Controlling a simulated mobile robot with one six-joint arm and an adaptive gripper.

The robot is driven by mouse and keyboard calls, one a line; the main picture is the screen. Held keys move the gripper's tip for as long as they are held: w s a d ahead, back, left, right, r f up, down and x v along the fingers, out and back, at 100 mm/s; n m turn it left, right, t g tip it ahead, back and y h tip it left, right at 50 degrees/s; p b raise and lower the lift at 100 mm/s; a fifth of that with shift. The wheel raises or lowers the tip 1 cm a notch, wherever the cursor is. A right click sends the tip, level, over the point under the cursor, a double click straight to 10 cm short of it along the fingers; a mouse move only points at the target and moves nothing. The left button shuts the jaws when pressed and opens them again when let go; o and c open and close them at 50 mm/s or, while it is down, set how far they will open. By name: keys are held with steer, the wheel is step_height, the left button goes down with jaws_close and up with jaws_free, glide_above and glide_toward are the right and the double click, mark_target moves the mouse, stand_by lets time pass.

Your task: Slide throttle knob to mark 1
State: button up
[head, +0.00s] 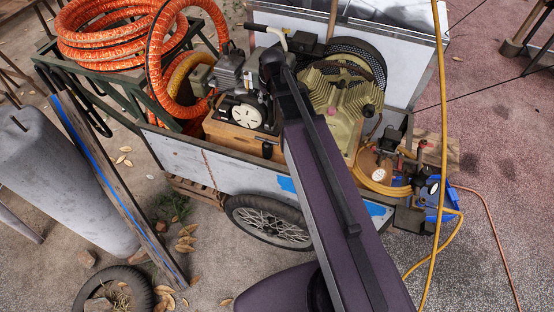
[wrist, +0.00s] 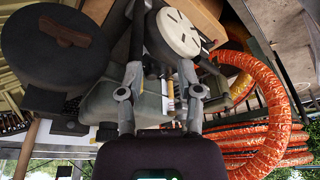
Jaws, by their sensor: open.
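My gripper (wrist: 160,78) shows in the wrist view with its two grey fingers apart and nothing clearly held between them. Beyond the fingers are a grey-green box and dark rods. A white slotted disc (wrist: 178,32) is just past the right finger. In the head view, the white disc (head: 247,116) sits at a wooden box (head: 226,134) on the cart. A small black knob (head: 267,150) stands at the box's right end. I cannot tell which part is the throttle knob, and mark 1 is not readable. My arm hides part of the cart in the head view.
The compressor (head: 338,85) stands right of the wooden box. Orange hoses (head: 100,35) lie coiled at the left, and one also shows in the wrist view (wrist: 262,120). A yellow hose (head: 441,150) hangs at the right. A dark round part (wrist: 60,50) is at the wrist view's upper left.

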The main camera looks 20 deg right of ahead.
steer(key=s+f+m+g+b, duration=0.1)
steer(key=s+f+g+b, duration=0.2)
steer(key=s+f+b, duration=0.9)
steer(key=s+f, duration=0.1)
steer(key=s, duration=0.2)
steer(key=shift+s+a+f+h, duration=0.3)
steer(key=shift+a+f, duration=0.05)
steer(key=shift+a, duration=0.05)
steer(key=shift+s, duration=0.25)
steer(key=c, duration=0.4)
steer(key=shift+s, duration=0.6)
jaws_close()
steer(key=shift+d, duration=0.1)
